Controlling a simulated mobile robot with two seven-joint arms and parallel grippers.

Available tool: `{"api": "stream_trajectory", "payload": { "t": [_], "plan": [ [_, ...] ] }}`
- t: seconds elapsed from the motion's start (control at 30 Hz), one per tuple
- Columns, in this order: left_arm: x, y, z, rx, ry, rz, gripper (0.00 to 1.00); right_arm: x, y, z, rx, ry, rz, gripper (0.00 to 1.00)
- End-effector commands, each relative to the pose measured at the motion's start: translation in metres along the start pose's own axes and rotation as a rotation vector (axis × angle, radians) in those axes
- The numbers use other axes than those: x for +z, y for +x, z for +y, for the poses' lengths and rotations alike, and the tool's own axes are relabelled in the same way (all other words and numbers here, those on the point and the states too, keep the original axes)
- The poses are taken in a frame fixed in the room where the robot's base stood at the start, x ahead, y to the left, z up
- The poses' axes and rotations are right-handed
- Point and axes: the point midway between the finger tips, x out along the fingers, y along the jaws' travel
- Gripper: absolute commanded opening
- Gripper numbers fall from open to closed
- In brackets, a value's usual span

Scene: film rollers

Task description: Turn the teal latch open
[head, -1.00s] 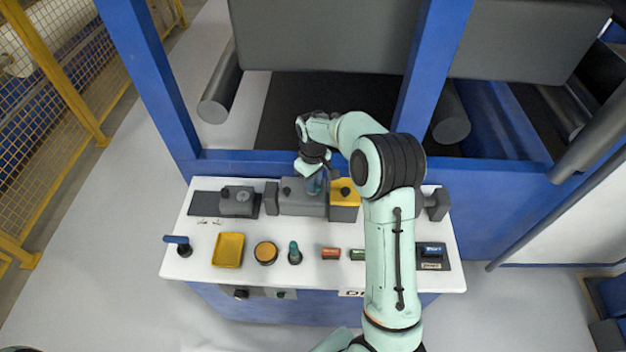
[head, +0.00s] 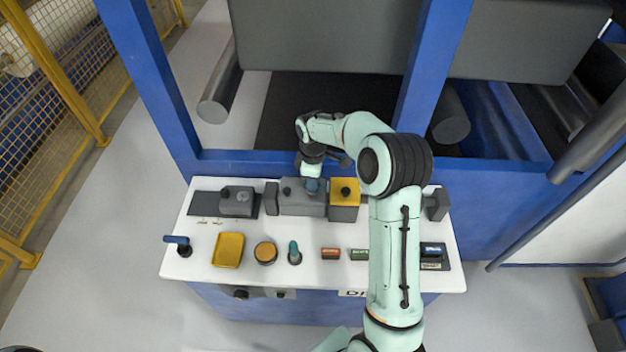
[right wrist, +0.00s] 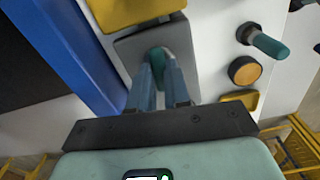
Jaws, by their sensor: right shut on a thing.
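The teal latch (right wrist: 157,58) stands on the grey block in the right wrist view. My right gripper (right wrist: 159,68) is shut on it, with one blue-grey finger on each side. In the head view my right gripper (head: 312,184) reaches down from behind onto the grey block (head: 291,203), left of the yellow-topped block. The fingers cover much of the latch, so its exact angle is hard to tell. My left gripper is not in view.
The yellow-topped block (head: 345,192) stands right beside the grey block. In front are a yellow tray (head: 229,249), an orange round button (head: 265,252), another teal-capped lever (head: 294,252) and small coloured blocks. A blue-handled lever (head: 178,241) is at the left edge.

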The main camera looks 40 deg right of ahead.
Motion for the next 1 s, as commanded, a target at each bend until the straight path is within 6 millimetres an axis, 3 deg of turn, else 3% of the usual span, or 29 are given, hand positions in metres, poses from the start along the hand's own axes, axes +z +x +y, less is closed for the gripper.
{"api": "stream_trajectory", "payload": {
  "t": [0.4, 0.43, 0.5, 0.83, 1.0],
  "plan": [
    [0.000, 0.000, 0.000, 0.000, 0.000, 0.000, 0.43, -0.001, -0.001, 0.001, 0.003, -0.007, 0.002, 0.00],
    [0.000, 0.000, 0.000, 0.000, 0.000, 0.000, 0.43, -0.001, -0.001, 0.001, 0.003, -0.007, 0.002, 0.23],
    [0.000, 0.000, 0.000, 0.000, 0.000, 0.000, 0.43, -0.001, -0.001, 0.001, 0.003, -0.007, 0.002, 0.43],
    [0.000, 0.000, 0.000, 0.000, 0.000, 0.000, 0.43, 0.000, -0.003, 0.000, 0.002, -0.006, 0.001, 0.43],
    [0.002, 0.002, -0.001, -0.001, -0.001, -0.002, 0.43, -0.001, -0.023, 0.001, 0.004, -0.006, 0.003, 0.43]
  ]
}}
